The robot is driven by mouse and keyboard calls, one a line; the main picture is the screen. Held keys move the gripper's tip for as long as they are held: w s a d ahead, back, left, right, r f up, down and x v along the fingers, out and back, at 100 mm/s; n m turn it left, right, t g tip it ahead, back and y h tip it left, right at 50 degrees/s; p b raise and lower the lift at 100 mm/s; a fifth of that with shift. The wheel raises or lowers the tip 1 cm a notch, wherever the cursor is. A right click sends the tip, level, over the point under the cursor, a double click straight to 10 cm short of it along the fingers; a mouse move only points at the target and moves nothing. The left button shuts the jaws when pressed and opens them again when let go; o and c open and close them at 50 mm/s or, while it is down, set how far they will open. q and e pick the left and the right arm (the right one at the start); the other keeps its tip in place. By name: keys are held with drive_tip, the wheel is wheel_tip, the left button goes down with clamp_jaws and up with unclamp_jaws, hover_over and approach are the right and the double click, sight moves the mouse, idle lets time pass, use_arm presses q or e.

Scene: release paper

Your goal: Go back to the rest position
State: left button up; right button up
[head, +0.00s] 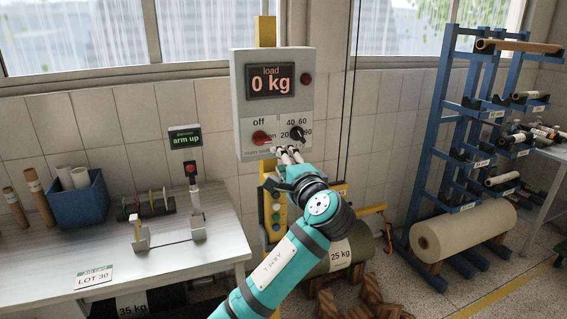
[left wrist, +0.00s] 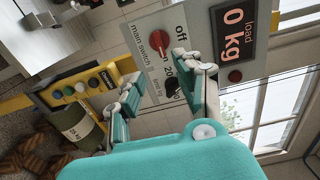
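My left gripper (head: 289,155) is in front of the lower part of a grey control box (head: 239,100) on the wall. In the left wrist view its two fingers (left wrist: 160,88) are apart with nothing between them. The box has a display (head: 271,81) reading "load 0 kg", a red main switch (head: 261,138) and a black dial (head: 297,133) marked 20 to 80. The fingertips are just below the dial; I cannot tell whether they touch the box. In the left wrist view one finger partly overlaps the dial (left wrist: 172,86). My right gripper is in neither view.
A 25 kg roll (head: 352,246) lies behind my arm, near wooden blocks (head: 372,290). A blue rack (head: 440,130) stands right.

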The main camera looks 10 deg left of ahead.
use_arm(q)
drive_tip(key=shift+f, duration=0.1)
wheel_tip(320, 180, down, 42)
drive_tip(key=s+a+m+g+h+b, duration=0.1)
drive_tip(key=g+h+b, duration=0.3)
drive_tip(key=g+h, duration=0.15)
drive_tip(key=s+a+f+n+g+h+b, duration=0.1)
drive_tip(key=s+f, duration=0.3)
drive_tip(key=f, duration=0.5)
drive_tip(key=s+f+g+h+b, duration=0.1)
drive_tip(key=s+f, duration=0.4)
drive_tip(key=f, duration=0.3)
drive_tip(key=s+a+f+n+g+h+b, duration=0.1)
drive_tip(key=s+f+n+g, duration=0.1)
drive_tip(key=s+f, duration=0.9)
drive_tip(key=s+a+f+n+g+h+b, duration=0.1)
drive_tip(key=s+a+f+n+g+b, duration=0.1)
drive_tip(key=s+f, duration=0.9)
drive_tip(key=s+a+f+n, duration=0.1)
drive_tip(key=s+f, duration=0.2)
drive_tip(key=s, duration=0.6)
drive_tip(key=s+a+f+n+g+b, duration=0.1)
drive_tip(key=s+f, duration=0.3)
drive_tip(key=s, duration=0.6)
drive_tip(key=s+a+f+n+g+b, duration=0.1)
drive_tip(key=s+f+n, duration=0.2)
drive_tip(key=s, duration=0.6)
drive_tip(key=shift+s+a+f, duration=0.2)
drive_tip(key=shift+a+f, duration=0.05)
drive_tip(key=shift+f, duration=0.2)
